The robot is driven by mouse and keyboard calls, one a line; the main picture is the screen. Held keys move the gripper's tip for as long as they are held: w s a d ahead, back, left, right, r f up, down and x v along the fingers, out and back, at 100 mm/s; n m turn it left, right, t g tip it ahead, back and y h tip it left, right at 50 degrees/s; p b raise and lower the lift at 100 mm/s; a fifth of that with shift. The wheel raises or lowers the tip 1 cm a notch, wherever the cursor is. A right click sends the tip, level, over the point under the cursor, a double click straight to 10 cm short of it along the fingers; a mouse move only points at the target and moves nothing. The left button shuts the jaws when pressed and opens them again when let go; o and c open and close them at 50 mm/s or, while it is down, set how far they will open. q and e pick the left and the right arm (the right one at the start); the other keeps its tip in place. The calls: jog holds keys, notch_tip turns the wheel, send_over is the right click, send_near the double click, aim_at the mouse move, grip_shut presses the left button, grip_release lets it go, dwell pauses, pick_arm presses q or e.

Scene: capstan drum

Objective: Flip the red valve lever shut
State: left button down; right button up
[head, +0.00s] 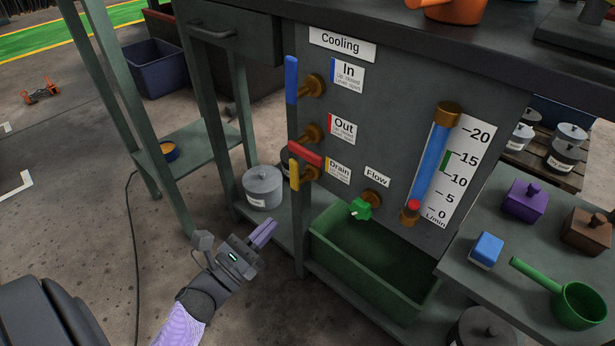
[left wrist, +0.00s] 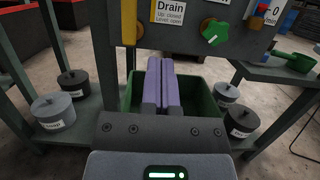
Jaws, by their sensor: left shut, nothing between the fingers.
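The red lever (head: 305,154) sits on the brass valve beside the Out label (head: 342,128) in the head view. It lies close to level, tilted slightly down to the right. The blue lever (head: 291,80) by the In label stands upright. The yellow lever (head: 294,173) by the Drain label is also upright, just below the red one; it shows in the left wrist view (left wrist: 130,20). My left gripper (head: 264,233) is shut and empty, below and left of the levers, apart from them. Its purple fingers (left wrist: 163,85) point toward the green bin. My right gripper is not in view.
The green bin (head: 330,256) stands under the green flow knob (head: 361,209) and the gauge (head: 432,160). A grey lidded pot (head: 263,187) is on the lower shelf. A side table at right holds a blue block (head: 487,250) and a green pan (head: 578,305).

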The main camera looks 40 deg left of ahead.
pick_arm(q)
jog(key=w+r+b, duration=0.1)
jog(key=w+r, duration=0.5)
jog(key=w, duration=0.3)
jog(key=shift+w+d+r, duration=0.2)
jog(key=shift+w+d, duration=0.1)
jog(key=shift+d, duration=0.1)
jog(key=shift+d+r+n+y+p, duration=0.15)
jog(key=shift+n+y+p, duration=0.2)
jog(key=shift+n, duration=0.25)
